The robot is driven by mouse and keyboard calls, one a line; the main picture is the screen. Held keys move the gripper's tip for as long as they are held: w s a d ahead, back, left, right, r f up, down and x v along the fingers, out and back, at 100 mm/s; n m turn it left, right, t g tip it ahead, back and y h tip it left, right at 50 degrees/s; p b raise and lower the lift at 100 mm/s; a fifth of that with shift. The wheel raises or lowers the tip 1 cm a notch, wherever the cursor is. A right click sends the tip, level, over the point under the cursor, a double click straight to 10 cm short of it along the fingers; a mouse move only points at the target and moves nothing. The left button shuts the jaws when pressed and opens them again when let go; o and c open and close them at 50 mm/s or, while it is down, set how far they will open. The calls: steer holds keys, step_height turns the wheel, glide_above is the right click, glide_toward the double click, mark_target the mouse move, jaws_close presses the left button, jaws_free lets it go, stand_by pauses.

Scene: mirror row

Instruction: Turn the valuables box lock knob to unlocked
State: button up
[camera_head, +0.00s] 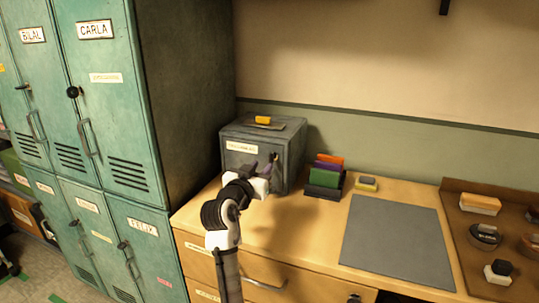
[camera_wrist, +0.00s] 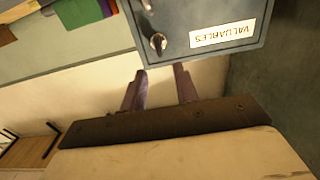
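The valuables box (camera_head: 238,160) is a grey metal box at the back left of the wooden counter. In the wrist view its front (camera_wrist: 190,62) shows inverted, with a "VALUABLES" label (camera_wrist: 222,33). A dark metal lock knob (camera_wrist: 158,42) sticks out of the door beside the label; its setting cannot be read. My gripper (camera_wrist: 160,72) is open and empty, its two purple-grey fingers apart and the knob beyond the gap between their tips. In the head view my gripper (camera_head: 267,172) is in front of the box door and partly hides it.
A yellow-orange item (camera_head: 263,120) lies on the box. A dark holder with coloured upright pieces (camera_head: 325,173) and a small sponge-like block (camera_head: 366,184) stand to its right. A grey mat (camera_head: 398,240) and a brown tray (camera_head: 470,230) lie farther right. Green lockers (camera_head: 120,110) stand left.

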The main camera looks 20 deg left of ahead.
mark_target(269, 158)
steer(key=w+p, duration=0.1)
steer(key=w, duration=0.6)
steer(key=shift+d+p, duration=0.15)
steer(key=shift+p, duration=0.15)
jaws_close()
